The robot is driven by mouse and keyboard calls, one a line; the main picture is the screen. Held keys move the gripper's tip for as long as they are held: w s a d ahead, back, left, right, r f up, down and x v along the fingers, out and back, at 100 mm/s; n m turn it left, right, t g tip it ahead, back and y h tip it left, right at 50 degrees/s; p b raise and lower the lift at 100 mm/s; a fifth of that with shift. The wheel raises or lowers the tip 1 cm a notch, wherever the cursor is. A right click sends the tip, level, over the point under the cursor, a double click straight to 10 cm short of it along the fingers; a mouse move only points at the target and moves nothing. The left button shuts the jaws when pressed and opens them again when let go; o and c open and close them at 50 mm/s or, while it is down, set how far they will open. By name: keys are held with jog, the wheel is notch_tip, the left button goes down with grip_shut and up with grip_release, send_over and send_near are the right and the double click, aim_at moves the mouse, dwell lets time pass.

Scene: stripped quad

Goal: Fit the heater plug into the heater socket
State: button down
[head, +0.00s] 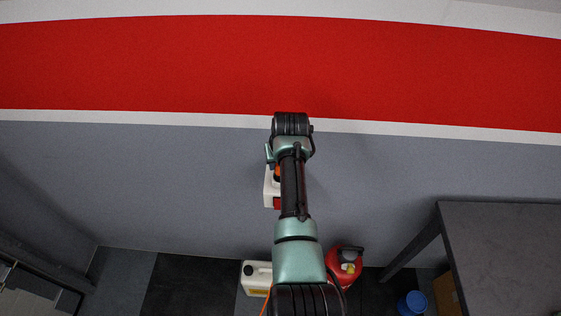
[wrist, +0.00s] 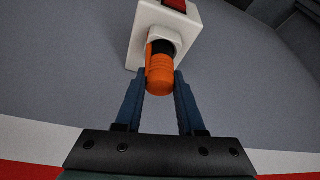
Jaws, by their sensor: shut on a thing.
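The orange heater plug (wrist: 160,77) is between the two blue fingertips of my gripper (wrist: 160,82) in the wrist view, and the gripper is shut on it. The plug's far end is at the collar of the white heater socket box (wrist: 138,40), with a black part showing between them. I cannot tell how deep it sits. A red switch (wrist: 175,4) is on the box. In the head view the socket box (head: 269,189) is on the grey wall, partly hidden by my arm, with a bit of orange beside it. My gripper is hidden there.
Below are a white canister (head: 257,271) and a red canister (head: 345,262) on the dark floor. A dark table (head: 505,240) stands at the right, with a blue container (head: 412,303) beneath its left side. The wall left of the socket is clear.

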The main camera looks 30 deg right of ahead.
jog(key=shift+f+b, duration=0.7)
jog(key=shift+f, duration=0.2)
jog(key=shift+c, duration=2.2)
grip_release()
jog(key=b+v, duration=0.1)
jog(key=v, duration=1.2)
